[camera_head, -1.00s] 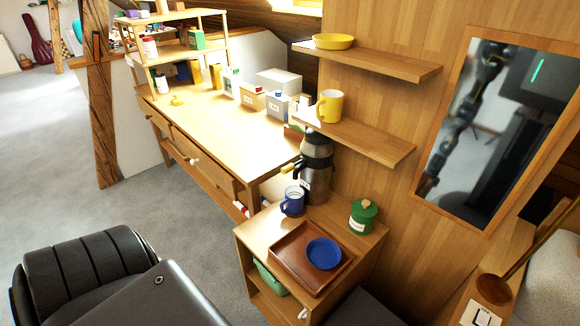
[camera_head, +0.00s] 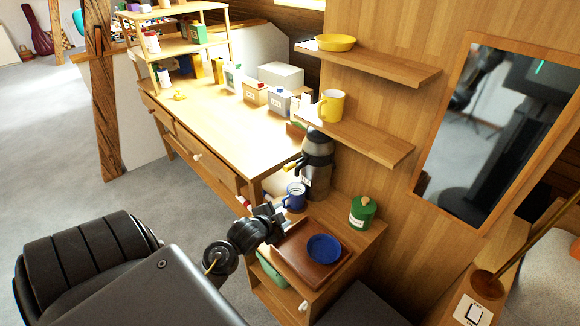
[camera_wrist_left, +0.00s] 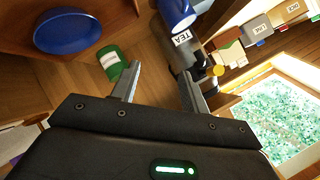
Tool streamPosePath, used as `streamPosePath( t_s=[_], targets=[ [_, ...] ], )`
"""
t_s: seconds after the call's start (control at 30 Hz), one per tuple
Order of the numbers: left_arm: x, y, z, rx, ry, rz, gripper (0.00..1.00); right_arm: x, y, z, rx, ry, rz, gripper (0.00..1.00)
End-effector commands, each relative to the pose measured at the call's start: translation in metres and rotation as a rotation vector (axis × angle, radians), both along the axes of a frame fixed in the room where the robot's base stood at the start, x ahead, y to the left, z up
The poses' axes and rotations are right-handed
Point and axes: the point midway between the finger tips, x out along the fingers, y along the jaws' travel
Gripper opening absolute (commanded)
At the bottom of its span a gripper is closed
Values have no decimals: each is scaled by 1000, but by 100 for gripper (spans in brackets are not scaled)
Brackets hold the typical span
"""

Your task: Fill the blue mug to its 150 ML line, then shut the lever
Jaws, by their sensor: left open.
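The blue mug (camera_head: 295,197) stands upright on the low wooden cabinet, at the foot of the dark-and-steel urn (camera_head: 318,172). The urn's yellow lever (camera_head: 289,166) sticks out to the left above the mug. The mug's inside and its line cannot be made out. My left gripper (camera_head: 277,209) is just in front of the mug, partly overlapping it in the head view. In the left wrist view its two fingers (camera_wrist_left: 159,72) are apart with nothing between them. There the mug (camera_wrist_left: 177,12) is at the top and the urn, labelled TEA (camera_wrist_left: 186,45), lies beyond the fingers. My right gripper is not seen.
A brown tray (camera_head: 296,262) with a blue dish (camera_head: 324,248) is on the cabinet front. A green lidded jar (camera_head: 362,210) stands to the right. A shelf (camera_head: 365,135) with a yellow mug (camera_head: 332,106) hangs above. The long workbench (camera_head: 240,130) extends at left.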

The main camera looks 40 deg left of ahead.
Motion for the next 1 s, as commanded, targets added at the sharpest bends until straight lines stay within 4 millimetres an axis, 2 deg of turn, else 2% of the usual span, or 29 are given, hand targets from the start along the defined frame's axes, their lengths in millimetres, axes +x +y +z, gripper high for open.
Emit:
streamPosePath(
  t_s=[0.1, 0.23, 0.33, 0.57, 0.67, 1.0],
  targets=[
    [27, 33, 21, 90, -97, -23, 45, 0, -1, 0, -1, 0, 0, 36],
    [49, 64, 44, 181, -194, -42, 45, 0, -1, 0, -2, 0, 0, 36],
    [58, 78, 56, 225, -241, -49, 45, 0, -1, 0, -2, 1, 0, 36],
    [63, 84, 60, 246, -261, -53, 45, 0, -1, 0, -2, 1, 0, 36],
    [71, 86, 59, 244, -262, -52, 45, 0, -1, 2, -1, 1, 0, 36],
    [129, 101, 46, 242, -260, -50, 45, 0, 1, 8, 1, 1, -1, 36]
  ],
)
